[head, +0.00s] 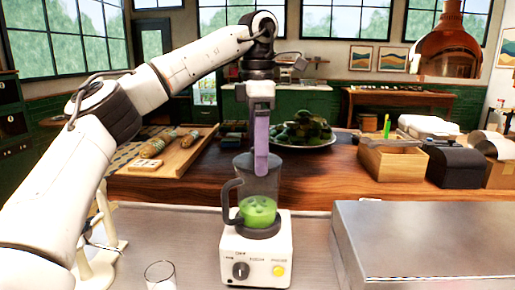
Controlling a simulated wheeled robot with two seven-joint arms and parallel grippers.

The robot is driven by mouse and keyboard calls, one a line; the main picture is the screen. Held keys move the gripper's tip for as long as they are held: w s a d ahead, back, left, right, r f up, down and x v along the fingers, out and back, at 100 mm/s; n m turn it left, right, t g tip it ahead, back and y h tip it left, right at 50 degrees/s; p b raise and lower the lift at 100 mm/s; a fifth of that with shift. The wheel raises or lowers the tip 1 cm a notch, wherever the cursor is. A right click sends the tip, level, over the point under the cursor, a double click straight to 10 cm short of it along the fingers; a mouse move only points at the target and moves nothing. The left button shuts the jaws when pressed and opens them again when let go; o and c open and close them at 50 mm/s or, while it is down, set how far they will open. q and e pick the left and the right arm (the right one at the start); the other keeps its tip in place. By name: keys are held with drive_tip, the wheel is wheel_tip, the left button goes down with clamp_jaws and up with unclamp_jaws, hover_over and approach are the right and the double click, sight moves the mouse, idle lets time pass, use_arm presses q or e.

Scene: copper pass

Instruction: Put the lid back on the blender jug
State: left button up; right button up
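The blender jug (245,178) is dark, see-through and upright on its white base (258,258). It has a handle on its left and green contents (257,211) in its lower part. Its top looks open. My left gripper (262,112) points straight down above the jug. A long, narrow purple piece (261,145) hangs upright below it, its lower end overlapping the jug's mouth in the picture. I cannot tell if this is held or part of the gripper, nor how far apart the fingers are. I cannot make out a lid. My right gripper is out of view.
A clear glass (160,276) stands at the front left. A large metal box (430,240) fills the front right. Behind are a wooden tray with bread (172,158), a plate of dark green things (302,138), a wooden box (392,161) and a hanging copper lamp (447,50).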

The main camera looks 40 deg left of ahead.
use_arm(q)
drive_tip(key=shift+p, duration=0.7)
idle(1.0)
drive_tip(key=shift+f, duration=0.15)
idle(1.1)
drive_tip(key=o, duration=1)
drive_tip(key=shift+o, duration=0.2)
drive_tip(key=shift+r, duration=3.55)
clamp_jaws()
